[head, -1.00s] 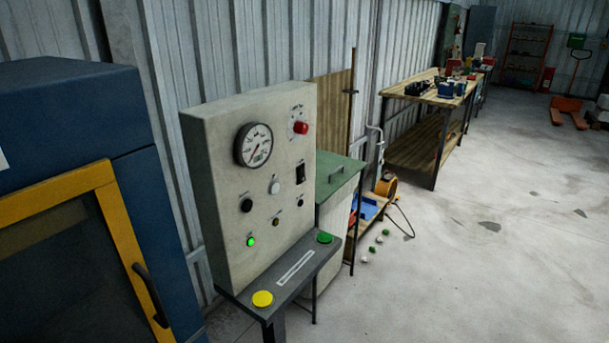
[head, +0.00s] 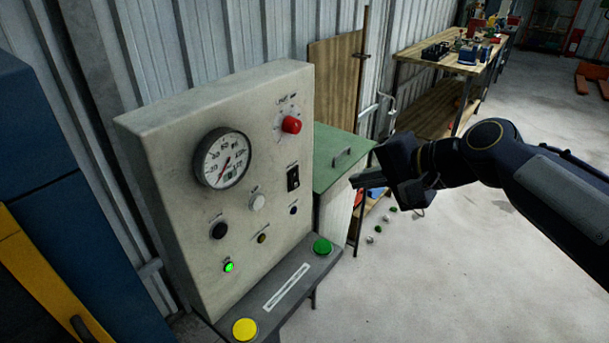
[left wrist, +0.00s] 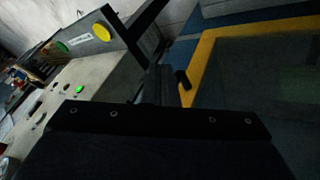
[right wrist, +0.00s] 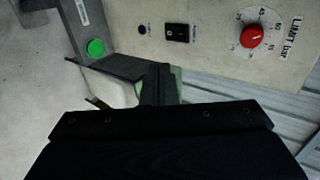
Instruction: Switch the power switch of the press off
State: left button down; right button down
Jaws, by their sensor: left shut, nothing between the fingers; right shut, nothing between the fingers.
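The press's grey control box (head: 165,150) fills the middle of the head view. Its black rocker power switch (head: 293,177) sits on the right part of the panel, below the red limit knob (head: 291,124). The switch also shows in the right wrist view (right wrist: 178,34); which way it is tipped I cannot tell. A green lamp (head: 229,267) is lit at the panel's lower left. My right gripper (head: 356,181) is shut and empty, to the right of the switch and apart from the panel. My left gripper (left wrist: 162,82) shows only in its wrist view, shut and empty.
A shelf below the panel carries a yellow button (head: 245,329) and a green button (head: 322,246). A pressure gauge (head: 222,158) and small knobs share the panel. A green cabinet (head: 335,165) stands behind at right. A blue machine with a yellow frame (head: 50,275) is at left. Open floor lies right.

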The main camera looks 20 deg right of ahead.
aim_at(296, 178)
jog(key=x, duration=0.4)
jog(key=r+p+x, duration=0.1)
jog(key=x, duration=0.3)
jog(key=p+x, duration=0.1)
jog(key=x, duration=0.4)
jog(key=shift+w+a+r, duration=0.2)
jog(key=shift+w+a, duration=0.05)
jog(key=shift+w, duration=0.15)
jog(key=shift+w+a+f, duration=0.1)
jog(key=shift+w+a, duration=0.1)
jog(key=shift+w+f, duration=0.1)
jog(key=shift+a+r+p, duration=0.1)
jog(key=shift+r+p, duration=0.65)
jog(key=shift+r, duration=0.15)
